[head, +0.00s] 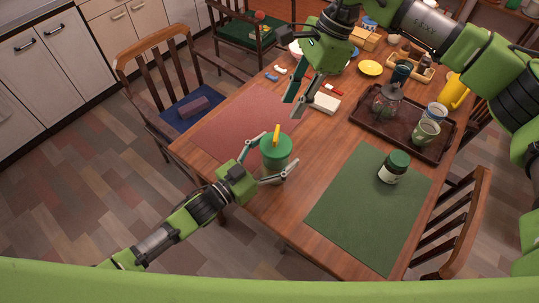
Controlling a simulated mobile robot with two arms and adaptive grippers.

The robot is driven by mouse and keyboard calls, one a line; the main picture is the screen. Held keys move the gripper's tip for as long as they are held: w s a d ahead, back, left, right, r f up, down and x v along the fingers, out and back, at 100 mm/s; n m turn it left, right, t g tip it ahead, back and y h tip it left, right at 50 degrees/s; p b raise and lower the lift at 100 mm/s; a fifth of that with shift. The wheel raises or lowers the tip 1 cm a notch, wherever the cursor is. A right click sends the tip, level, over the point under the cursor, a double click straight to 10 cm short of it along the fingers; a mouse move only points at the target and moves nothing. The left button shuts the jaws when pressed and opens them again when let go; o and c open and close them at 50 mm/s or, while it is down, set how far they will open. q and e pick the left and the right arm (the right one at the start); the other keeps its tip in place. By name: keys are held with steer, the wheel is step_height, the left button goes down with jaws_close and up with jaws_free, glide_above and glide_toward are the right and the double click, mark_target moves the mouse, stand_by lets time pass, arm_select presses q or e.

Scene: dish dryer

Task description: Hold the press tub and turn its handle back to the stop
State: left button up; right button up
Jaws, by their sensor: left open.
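The press tub (275,158) is a green tub with a green lid and a yellow handle (276,135) standing up on top. It stands at the table's near left edge, by the front of the red mat. My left gripper (272,152) is open, with one finger to the left of the tub and one in front and to the right. I cannot tell whether the fingers touch it. My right gripper (291,109) is above and beyond the tub, over the table. Its fingers point down and look apart, with nothing between them.
A brown tray (440,150) carries a glass vessel (387,100) and cups. The red mat (225,125) is otherwise bare. Chairs (180,90) stand around the table (270,205).

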mark_target(276, 133)
arm_select(q)
steer(key=c, duration=1.8)
arm_select(e)
steer(key=shift+c, duration=0.5)
steer(key=s+a+r+m+t+h, duration=0.1)
steer(key=a+m+h, duration=0.1)
steer(key=m, duration=1)
steer(key=a+r+m+h, duration=0.2)
steer(key=m, duration=0.9)
step_height(276, 133, down, 12)
steer(key=shift+s+f, duration=0.1)
